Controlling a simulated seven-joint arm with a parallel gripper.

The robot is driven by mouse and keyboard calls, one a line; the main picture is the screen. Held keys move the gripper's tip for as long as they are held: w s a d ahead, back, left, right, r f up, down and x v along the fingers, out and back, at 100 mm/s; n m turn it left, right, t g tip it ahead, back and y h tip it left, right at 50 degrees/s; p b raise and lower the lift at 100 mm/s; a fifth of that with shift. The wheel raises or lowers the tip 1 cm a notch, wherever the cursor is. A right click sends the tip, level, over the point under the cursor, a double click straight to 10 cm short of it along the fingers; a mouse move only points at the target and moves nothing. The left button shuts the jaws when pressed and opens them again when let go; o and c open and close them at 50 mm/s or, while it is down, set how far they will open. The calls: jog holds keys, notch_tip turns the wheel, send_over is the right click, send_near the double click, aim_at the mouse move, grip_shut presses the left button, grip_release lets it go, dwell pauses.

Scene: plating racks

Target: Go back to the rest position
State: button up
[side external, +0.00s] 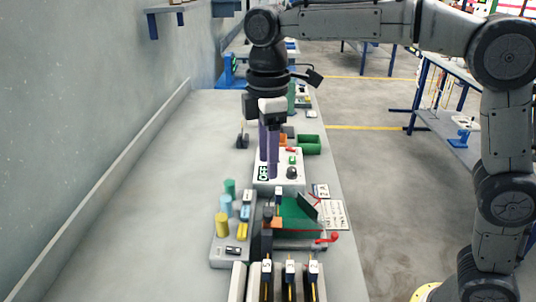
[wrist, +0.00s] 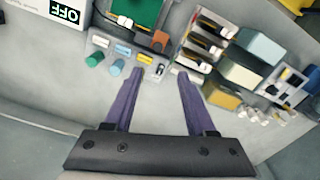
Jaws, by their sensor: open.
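My gripper (side external: 268,160) hangs over the bench in the side external view, its two purple fingers pointing down in front of the white box marked OFF (side external: 263,180). In the wrist view my gripper (wrist: 160,75) is open, with its fingers apart and nothing between them. The OFF box (wrist: 55,12) shows at the upper left of the wrist view. A grey block with coloured cylinders (side external: 228,206) stands nearer the camera, and the cylinders also show beyond the left fingertip in the wrist view (wrist: 117,67).
A green board (side external: 298,215) with an orange part and a red-handled tool (side external: 328,238) lies near the bench's right edge. Several upright racks (side external: 290,280) stand at the front. The bench's left side (side external: 130,220) is clear, beside a wall.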

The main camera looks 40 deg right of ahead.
jog(key=shift+d, duration=0.1)
jog(key=s+d+r+m+t, duration=0.3)
jog(key=s+d+r, duration=0.3)
jog(key=s+d, duration=0.45)
jog(key=s+d+f+m+t, duration=0.2)
jog(key=s+d+f+m, duration=0.2)
jog(key=s+f+m, duration=0.5)
notch_tip(320, 180, down, 3)
jog(key=shift+s+r+m+t, duration=0.1)
jog(key=shift+s+m+t, duration=0.2)
jog(key=shift+s, duration=0.85)
